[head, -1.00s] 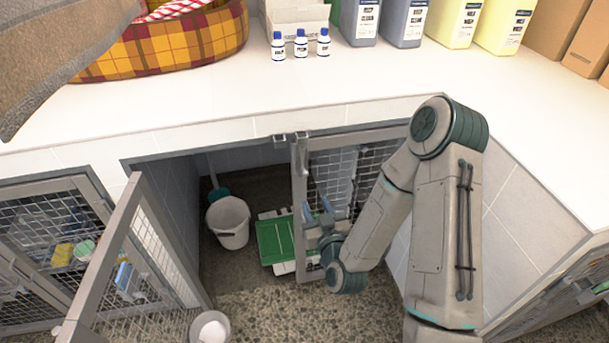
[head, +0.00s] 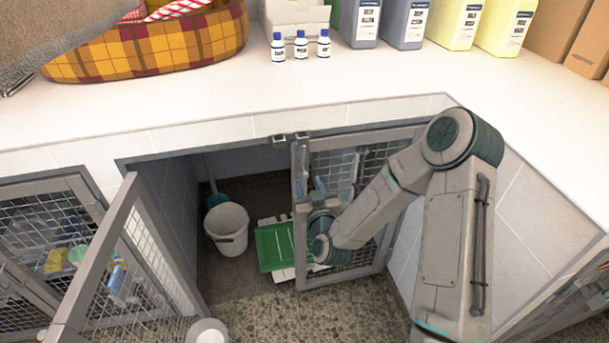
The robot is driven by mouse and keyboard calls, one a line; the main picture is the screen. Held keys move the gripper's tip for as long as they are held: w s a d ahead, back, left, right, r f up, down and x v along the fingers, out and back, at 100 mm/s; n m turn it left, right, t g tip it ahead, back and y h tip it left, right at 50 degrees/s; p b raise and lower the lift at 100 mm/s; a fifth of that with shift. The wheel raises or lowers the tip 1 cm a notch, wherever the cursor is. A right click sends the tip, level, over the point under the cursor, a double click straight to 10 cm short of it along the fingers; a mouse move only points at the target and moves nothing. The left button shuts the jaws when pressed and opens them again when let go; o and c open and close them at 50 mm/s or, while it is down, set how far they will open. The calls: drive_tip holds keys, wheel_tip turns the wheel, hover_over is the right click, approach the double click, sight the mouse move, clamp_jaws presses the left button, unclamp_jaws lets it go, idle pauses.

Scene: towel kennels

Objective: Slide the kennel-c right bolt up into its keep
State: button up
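The kennel's right door (head: 346,160) is a grey-framed mesh leaf standing across the right part of the opening. Its bolt (head: 300,158) is a thin upright part on the left stile, near the top; its exact height is too small to tell. Two small metal keeps sit on the top frame, and the right keep (head: 302,136) is above this stile. My gripper (head: 309,186) is at the upper part of the stile, below the keep, with its fingers pointing up and away. Whether they touch or grip the bolt is unclear.
The left door (head: 130,250) swings out toward me at the left. Inside the kennel are a white bucket (head: 228,230) and a green tray (head: 275,247). A white counter (head: 330,90) overhangs above, with small bottles (head: 301,46) and a plaid pet bed (head: 150,45).

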sight(305, 177)
drive_tip(key=shift+x, duration=2.3)
clamp_jaws()
